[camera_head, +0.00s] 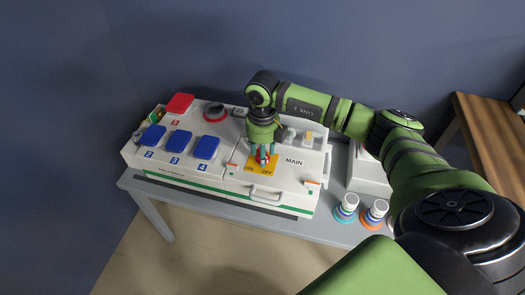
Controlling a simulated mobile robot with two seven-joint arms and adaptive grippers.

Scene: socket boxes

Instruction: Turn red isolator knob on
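The red isolator knob (262,155) sits on a yellow plate (255,167) beside the MAIN label on the white socket box (232,178). My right gripper (262,159) comes down from above with its fingers at the knob. The fingers cover much of the knob, and I cannot tell whether they are closed on it or only around it. The knob's pointing direction is hidden. My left gripper does not show.
Blue covers (179,142) and a raised red cover (179,103) are on the box's left part. A handle (264,195) is on its front. Two banded plugs (348,207) stand on the grey table (300,228) to the right. A wooden table (490,130) is at far right.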

